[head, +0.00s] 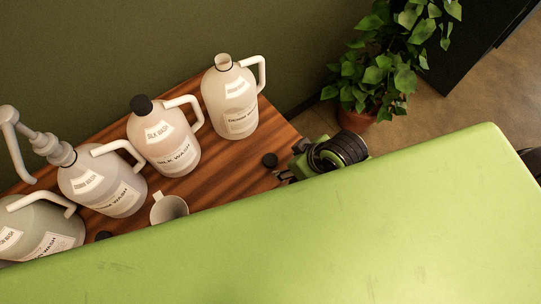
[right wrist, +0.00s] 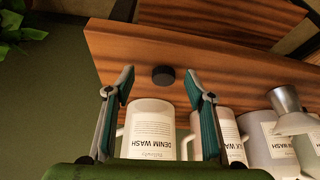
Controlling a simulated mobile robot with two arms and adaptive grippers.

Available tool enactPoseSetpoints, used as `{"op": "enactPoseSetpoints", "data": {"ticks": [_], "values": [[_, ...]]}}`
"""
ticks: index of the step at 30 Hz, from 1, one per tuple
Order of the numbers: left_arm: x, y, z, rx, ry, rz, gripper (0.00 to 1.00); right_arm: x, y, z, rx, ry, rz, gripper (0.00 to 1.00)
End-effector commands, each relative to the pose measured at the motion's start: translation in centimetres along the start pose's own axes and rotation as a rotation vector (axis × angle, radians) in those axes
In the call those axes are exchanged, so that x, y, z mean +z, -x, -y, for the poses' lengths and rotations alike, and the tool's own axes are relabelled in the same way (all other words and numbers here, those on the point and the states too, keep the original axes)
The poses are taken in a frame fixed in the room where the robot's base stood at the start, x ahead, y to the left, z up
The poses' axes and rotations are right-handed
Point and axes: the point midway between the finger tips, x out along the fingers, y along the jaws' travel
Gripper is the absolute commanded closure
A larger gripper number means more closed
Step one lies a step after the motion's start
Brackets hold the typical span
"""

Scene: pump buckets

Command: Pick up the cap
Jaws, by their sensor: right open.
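A small round black cap (head: 270,160) lies on the wooden table top, in front of the denim wash bottle (head: 232,105), whose neck is open. In the right wrist view the cap (right wrist: 163,75) shows between my two spread fingertips, with wood around it. My right gripper (right wrist: 160,84) is open and empty. In the head view my right gripper (head: 287,174) is just right of the cap, partly hidden behind its own wrist; whether it touches the cap cannot be told. My left gripper is not in view.
A silk wash bottle (head: 163,142) with a black cap stands left of the denim bottle. Further left are a bottle with a pump (head: 102,184) and another bottle (head: 38,228). A pale funnel (head: 170,208) stands nearby. A potted plant (head: 385,60) is beyond the table's right end.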

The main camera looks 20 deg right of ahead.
Motion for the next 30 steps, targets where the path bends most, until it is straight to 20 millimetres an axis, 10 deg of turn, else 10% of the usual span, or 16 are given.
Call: {"op": "enactPoseSetpoints", "data": {"ticks": [9,19,30], "values": [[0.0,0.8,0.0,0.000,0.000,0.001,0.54,-6.7,3.4,0.6,-0.160,0.424,-0.061,0.51],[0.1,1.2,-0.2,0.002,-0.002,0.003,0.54,-5.8,7.4,-2.6,-0.250,0.605,0.047,0.51],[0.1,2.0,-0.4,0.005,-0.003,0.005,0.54,-4.9,2.4,-1.4,-0.264,0.606,0.057,0.51]]}}
